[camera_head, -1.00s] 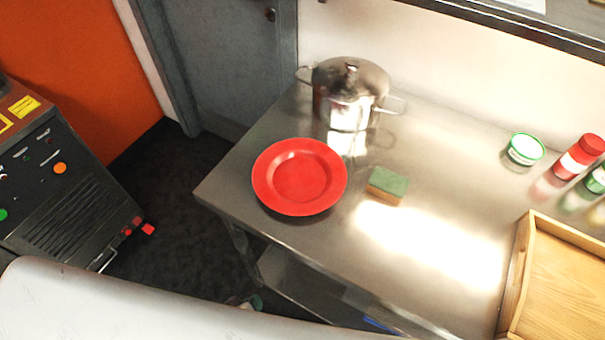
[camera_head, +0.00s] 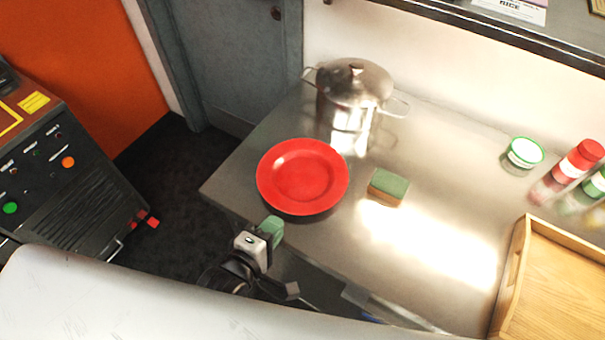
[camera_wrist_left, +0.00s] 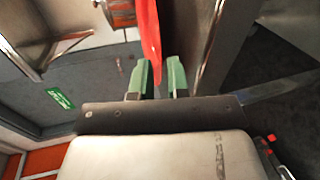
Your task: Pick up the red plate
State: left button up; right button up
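The red plate (camera_head: 302,177) lies flat on the steel table near its left front corner. In the left wrist view the plate (camera_wrist_left: 147,25) shows nearly edge-on, straight ahead of the fingers. My left gripper (camera_head: 270,230) has green fingertips and is just off the table's front edge, in front of the plate and a little left of its middle. My right gripper is in no view.
A steel pot (camera_head: 352,88) with a lid stands behind the plate. A green and brown sponge (camera_head: 388,187) lies to its right. A wooden tray (camera_head: 516,262), a white tub (camera_head: 524,153) and bottles (camera_head: 568,172) are further right. The table's front edge is near my gripper.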

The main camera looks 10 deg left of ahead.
aim_at(288, 209)
pick_arm(q)
jog(key=p+x, duration=0.1)
jog(key=x, duration=0.3)
jog(key=shift+w, duration=0.25)
jog(key=shift+w+f+p, duration=0.15)
jog(key=shift+w+p, duration=0.15)
jog(key=shift+w, duration=0.1)
jog(key=shift+s, duration=0.1)
jog(key=shift+c, duration=0.2)
grip_shut()
